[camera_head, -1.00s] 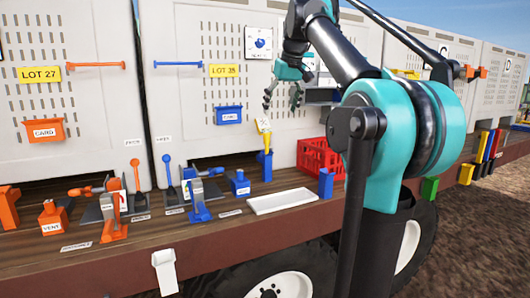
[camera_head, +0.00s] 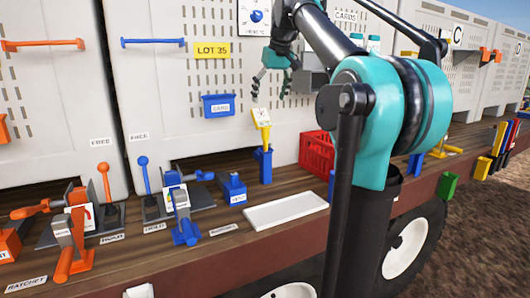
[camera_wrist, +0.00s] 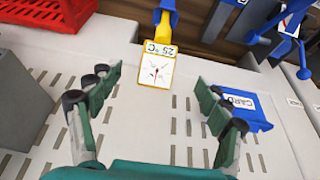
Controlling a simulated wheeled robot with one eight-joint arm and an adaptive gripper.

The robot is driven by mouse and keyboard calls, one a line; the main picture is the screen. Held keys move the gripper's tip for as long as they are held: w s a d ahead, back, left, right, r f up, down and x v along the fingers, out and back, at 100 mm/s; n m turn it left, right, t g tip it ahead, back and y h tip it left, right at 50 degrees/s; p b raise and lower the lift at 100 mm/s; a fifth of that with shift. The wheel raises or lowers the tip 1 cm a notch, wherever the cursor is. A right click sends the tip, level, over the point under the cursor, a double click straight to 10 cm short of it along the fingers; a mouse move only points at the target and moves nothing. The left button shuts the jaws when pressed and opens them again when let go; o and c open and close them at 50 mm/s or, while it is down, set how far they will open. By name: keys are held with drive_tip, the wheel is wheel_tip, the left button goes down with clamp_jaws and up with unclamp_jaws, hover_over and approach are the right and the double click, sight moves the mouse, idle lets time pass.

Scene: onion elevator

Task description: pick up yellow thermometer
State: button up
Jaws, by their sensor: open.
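The yellow thermometer (camera_head: 262,124) stands upright in a blue holder (camera_head: 264,165) on the wooden ledge, its square white dial facing out. In the wrist view the thermometer (camera_wrist: 156,64) is upside down, with "25 °C" on its face, and its yellow stem runs up to the blue holder (camera_wrist: 168,8). My gripper (camera_head: 270,88) is open and empty, close to the panel and a little above the thermometer's dial. In the wrist view the fingers of my gripper (camera_wrist: 156,90) are spread wide on both sides, with the dial between and beyond them.
A blue card box (camera_head: 218,105) hangs on the panel to the left; it shows beside the right finger in the wrist view (camera_wrist: 244,106). A red crate (camera_head: 316,152) stands right of the holder. A white tray (camera_head: 286,211) lies in front. Levers and clamps crowd the left ledge.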

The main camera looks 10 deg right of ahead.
sight(264, 123)
drive_tip(key=x, duration=1.3)
drive_tip(key=shift+s, duration=0.1)
drive_tip(key=shift+c, duration=0.3)
drive_tip(key=shift+r, duration=0.1)
clamp_jaws()
